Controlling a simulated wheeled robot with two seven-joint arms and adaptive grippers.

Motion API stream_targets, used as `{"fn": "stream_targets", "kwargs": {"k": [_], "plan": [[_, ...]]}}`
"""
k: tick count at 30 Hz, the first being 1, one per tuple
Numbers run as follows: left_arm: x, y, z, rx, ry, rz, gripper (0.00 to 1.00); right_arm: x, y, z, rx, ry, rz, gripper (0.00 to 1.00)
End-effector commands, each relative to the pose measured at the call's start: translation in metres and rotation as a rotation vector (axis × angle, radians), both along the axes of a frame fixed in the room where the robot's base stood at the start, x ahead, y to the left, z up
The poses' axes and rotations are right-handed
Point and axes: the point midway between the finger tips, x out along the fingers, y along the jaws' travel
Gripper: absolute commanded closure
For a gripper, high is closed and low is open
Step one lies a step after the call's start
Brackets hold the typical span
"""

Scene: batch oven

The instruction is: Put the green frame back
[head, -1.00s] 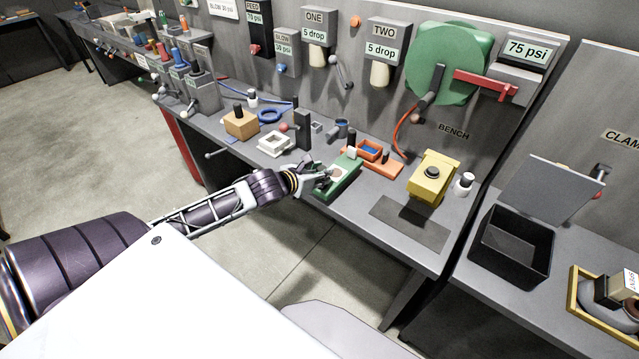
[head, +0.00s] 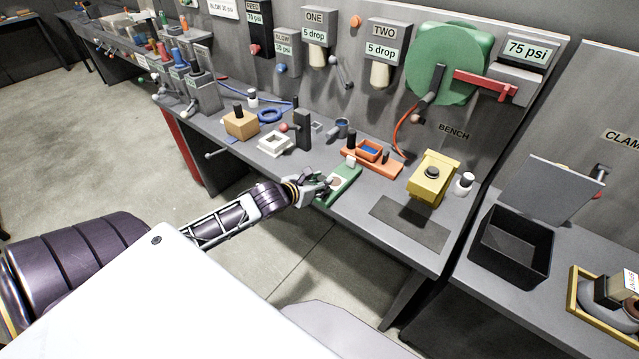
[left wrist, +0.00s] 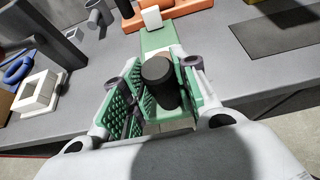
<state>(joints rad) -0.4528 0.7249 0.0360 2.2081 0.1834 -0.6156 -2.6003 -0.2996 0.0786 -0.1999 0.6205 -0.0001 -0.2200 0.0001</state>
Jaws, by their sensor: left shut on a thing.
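The green frame (head: 347,180) is a long flat green piece at the front edge of the bench. A small white block stands at its far end. My left gripper (head: 322,187) is at its near end. In the left wrist view, the green frame (left wrist: 153,40) runs away from me, and my left gripper (left wrist: 160,95) is shut around the black knob (left wrist: 158,72) at its near end. The fingers hide part of the frame. I cannot tell whether its underside touches the bench. My right gripper is not in view.
An orange fixture (head: 383,168) with a blue insert lies just behind the frame. A white square frame (head: 276,144) and tan block (head: 240,125) stand to the left. A yellow block (head: 433,178) stands to the right, behind a dark mat (head: 410,222). An open black box (head: 512,245) is farther right.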

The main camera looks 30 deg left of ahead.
Motion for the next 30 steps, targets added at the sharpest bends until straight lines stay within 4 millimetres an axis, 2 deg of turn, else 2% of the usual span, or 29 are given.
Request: {"fn": "stream_targets", "kwargs": {"k": [13, 14, 18, 30], "plan": [[0.0004, -0.0002, -0.0018, 0.001, -0.002, 0.000, 1.00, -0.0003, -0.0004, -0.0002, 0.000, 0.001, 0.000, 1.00], [0.0001, -0.0002, -0.0026, 0.001, 0.000, 0.000, 0.68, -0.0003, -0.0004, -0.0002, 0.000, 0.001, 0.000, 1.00], [0.0001, -0.0002, -0.0024, 0.000, 0.000, 0.000, 0.50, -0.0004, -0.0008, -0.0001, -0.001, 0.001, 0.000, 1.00], [0.0000, -0.0003, -0.0015, 0.000, -0.001, 0.000, 0.49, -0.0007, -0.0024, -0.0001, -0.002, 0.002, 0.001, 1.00]]}}
